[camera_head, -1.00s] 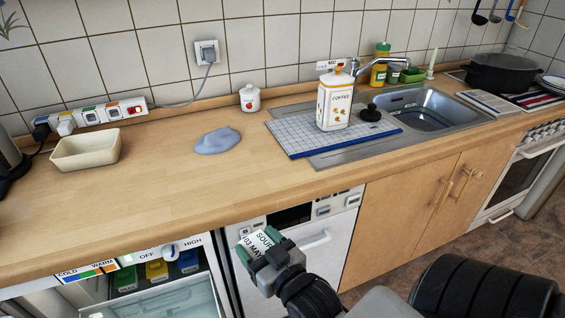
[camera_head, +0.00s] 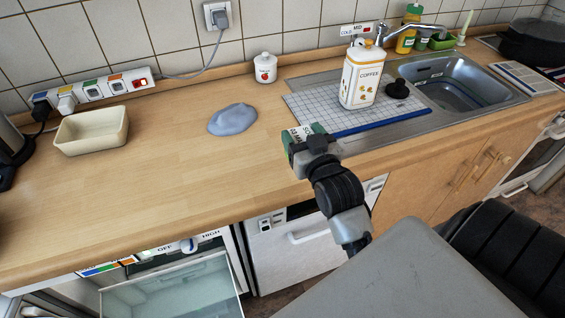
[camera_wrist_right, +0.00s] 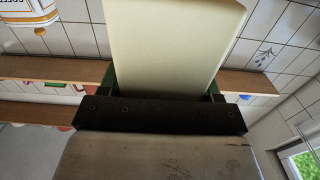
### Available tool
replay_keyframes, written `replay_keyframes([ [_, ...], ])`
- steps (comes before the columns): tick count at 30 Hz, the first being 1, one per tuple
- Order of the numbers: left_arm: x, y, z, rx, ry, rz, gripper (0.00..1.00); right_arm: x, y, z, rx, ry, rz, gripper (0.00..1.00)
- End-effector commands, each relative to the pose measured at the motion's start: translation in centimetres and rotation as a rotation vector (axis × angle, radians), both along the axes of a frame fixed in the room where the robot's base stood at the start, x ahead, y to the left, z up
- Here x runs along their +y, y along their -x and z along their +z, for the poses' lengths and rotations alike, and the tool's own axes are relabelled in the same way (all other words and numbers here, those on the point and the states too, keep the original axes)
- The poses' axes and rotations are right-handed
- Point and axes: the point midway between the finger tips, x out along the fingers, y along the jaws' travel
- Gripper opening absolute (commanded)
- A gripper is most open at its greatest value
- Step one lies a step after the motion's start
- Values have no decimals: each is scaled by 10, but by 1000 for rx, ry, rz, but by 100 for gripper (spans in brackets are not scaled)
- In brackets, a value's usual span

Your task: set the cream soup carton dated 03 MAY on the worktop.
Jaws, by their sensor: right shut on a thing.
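The cream soup carton (camera_head: 298,133) is in my right gripper (camera_head: 308,140), which is shut on it. In the head view only a small part of its printed white face shows, and the gripper hides the rest. In the right wrist view the carton (camera_wrist_right: 172,45) is a plain cream block between the green-edged fingers of my right gripper (camera_wrist_right: 162,90). In the head view the gripper and carton overlap the front part of the wooden worktop (camera_head: 165,175); I cannot tell whether the carton touches it. My left gripper is not in view.
A blue-grey cloth (camera_head: 232,119), a cream dish (camera_head: 92,131) and a small lidded jar (camera_head: 265,68) are on the worktop. A coffee canister (camera_head: 362,80) stands on the gridded mat (camera_head: 325,105) beside the sink (camera_head: 450,85). The front left worktop is clear. The open fridge (camera_head: 170,285) is below.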

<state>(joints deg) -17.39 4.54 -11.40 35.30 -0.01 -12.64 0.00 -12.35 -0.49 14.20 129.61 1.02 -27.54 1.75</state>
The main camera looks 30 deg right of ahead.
Motion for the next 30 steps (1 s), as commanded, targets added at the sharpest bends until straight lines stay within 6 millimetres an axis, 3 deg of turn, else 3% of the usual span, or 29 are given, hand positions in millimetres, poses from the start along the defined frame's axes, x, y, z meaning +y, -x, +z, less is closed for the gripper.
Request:
replay_keyframes([
  [3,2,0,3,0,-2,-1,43,25,-4,-14,0,-6,0,32],
  [9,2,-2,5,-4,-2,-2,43,45,-7,-26,-2,1,0,32],
  [19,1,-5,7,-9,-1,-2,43,46,-7,-66,0,2,0,32],
  [30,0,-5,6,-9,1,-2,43,46,-7,-70,-2,3,0,32],
])
